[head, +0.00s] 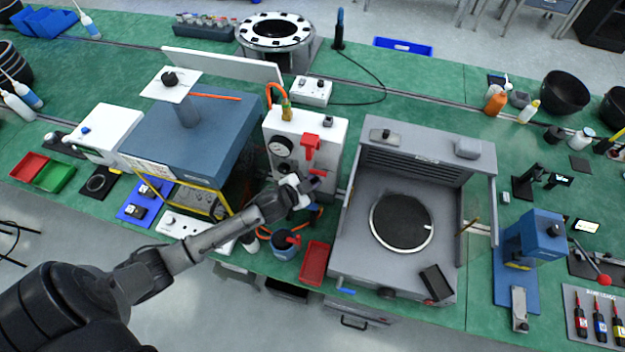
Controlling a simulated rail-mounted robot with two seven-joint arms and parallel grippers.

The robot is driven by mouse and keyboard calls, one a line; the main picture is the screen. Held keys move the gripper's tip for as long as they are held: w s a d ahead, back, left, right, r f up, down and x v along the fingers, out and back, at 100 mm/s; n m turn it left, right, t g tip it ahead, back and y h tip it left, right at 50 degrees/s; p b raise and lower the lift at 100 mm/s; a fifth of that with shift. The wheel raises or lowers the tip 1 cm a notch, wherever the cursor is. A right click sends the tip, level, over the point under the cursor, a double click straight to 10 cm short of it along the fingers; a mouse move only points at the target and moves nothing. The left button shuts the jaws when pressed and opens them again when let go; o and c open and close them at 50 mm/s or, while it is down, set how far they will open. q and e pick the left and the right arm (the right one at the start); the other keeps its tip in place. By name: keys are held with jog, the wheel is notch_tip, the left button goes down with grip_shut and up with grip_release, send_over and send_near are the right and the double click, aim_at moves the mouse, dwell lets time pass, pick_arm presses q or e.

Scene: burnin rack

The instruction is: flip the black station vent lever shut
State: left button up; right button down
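The white station (338,132) stands in the middle of the bench, with a round gauge (280,146) and a red lever (310,146) on its front. My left arm comes in from the lower left, and its gripper (308,187) is at the lower front of this station, just below the red lever. Small dark parts show right beside the fingertips; I cannot make out the black vent lever apart from the dark gripper, and it may be hidden there. I cannot tell whether the fingers touch anything or how far apart they are. My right gripper is not in view.
A blue-grey press-like machine (215,110) stands left of the station, and a grey open chamber (375,215) close on its right. A red tray (315,262) and a dark cup (285,245) sit below the gripper. An orange hose (272,91) rises behind the station.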

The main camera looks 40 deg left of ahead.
pick_arm(q)
grip_shut()
jog(key=shift+d+r+p, duration=0.1)
jog(key=shift+p, duration=0.45)
jog(key=m+p, duration=0.1)
jog(key=p, duration=0.1)
jog(key=m+g+y+p, duration=0.1)
jog(key=d+m+g+y+p, duration=0.1)
jog(key=p, duration=0.1)
jog(key=shift+w+f+p, duration=0.25)
jog(key=shift+f+p, duration=0.05)
jog(key=shift+w+d+f+m+g+y+p, duration=0.1)
jog(key=shift+f+m+g+y+p, duration=0.4)
jog(key=shift+m+y+p, duration=0.25)
jog(key=shift+d+f+m+g+y+p, duration=0.1)
jog(key=shift+f+m+g+y+p, duration=0.4)
jog(key=shift+m+y, duration=0.35)
jog(key=shift+a, duration=0.1)
